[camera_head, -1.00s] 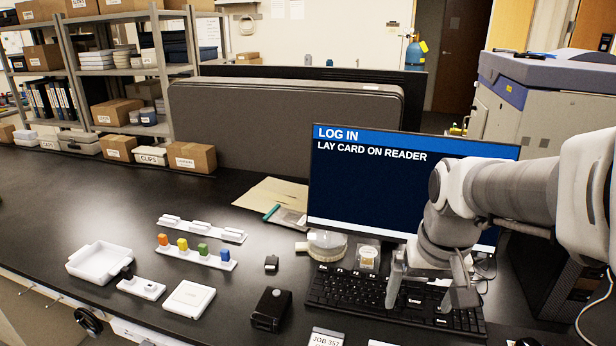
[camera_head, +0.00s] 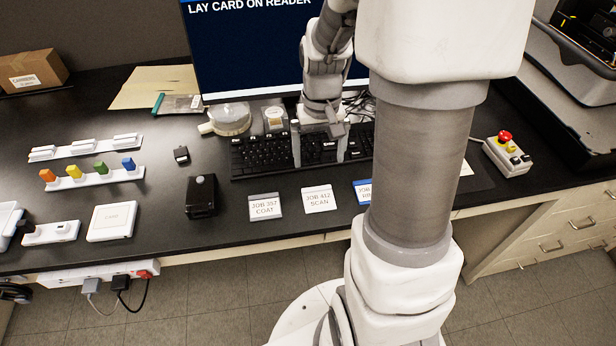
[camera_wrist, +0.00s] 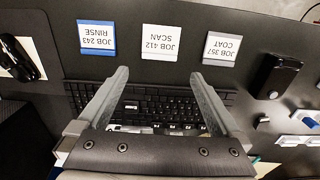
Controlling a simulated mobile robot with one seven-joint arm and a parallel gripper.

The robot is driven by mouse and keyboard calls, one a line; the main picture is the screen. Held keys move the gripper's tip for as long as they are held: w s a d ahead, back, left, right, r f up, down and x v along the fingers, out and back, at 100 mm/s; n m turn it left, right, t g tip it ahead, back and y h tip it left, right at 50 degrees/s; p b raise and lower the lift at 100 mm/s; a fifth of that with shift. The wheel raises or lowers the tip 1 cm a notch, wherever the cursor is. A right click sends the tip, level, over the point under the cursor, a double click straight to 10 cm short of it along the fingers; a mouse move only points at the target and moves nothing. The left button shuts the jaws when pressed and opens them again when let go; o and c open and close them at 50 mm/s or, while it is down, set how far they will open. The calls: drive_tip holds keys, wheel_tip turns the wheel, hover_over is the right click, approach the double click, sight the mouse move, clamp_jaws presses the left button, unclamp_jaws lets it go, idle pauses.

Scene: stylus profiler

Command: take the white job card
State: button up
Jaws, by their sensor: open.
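The white job card (camera_head: 319,199), printed JOB 412 SCAN, lies flat on the black bench near its front edge. It is the middle card of three and also shows upside down in the wrist view (camera_wrist: 162,42). My gripper (camera_head: 319,158) is open and empty above the keyboard, behind the white card in the head view. In the wrist view my gripper (camera_wrist: 160,76) has its fingers spread, with the white card beyond the tips, roughly centred between them. It is apart from the card.
A grey-banded COAT card (camera_head: 265,207) lies left of it and a blue-banded RINSE card (camera_head: 363,191), partly hidden by my arm, lies right. A black box (camera_head: 201,196) stands left. The keyboard (camera_head: 260,152) lies behind. A red-button control box (camera_head: 507,155) stands right.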

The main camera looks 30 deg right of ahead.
sight(317, 194)
wheel_tip(317, 194, down, 12)
drive_tip(key=shift+w+r, duration=0.1)
drive_tip(key=c, duration=0.9)
drive_tip(key=shift+c, duration=0.2)
drive_tip(key=shift+r, duration=0.5)
wheel_tip(317, 194, up, 4)
drive_tip(key=shift+d+f, duration=0.1)
drive_tip(key=shift+f, duration=0.15)
drive_tip(key=s+d+r, duration=0.3)
drive_tip(key=d+r, duration=0.3)
drive_tip(key=d, duration=0.5)
drive_tip(key=shift+s+r+b, duration=0.25)
drive_tip(key=shift+s+b, duration=0.05)
drive_tip(key=shift+s, duration=0.05)
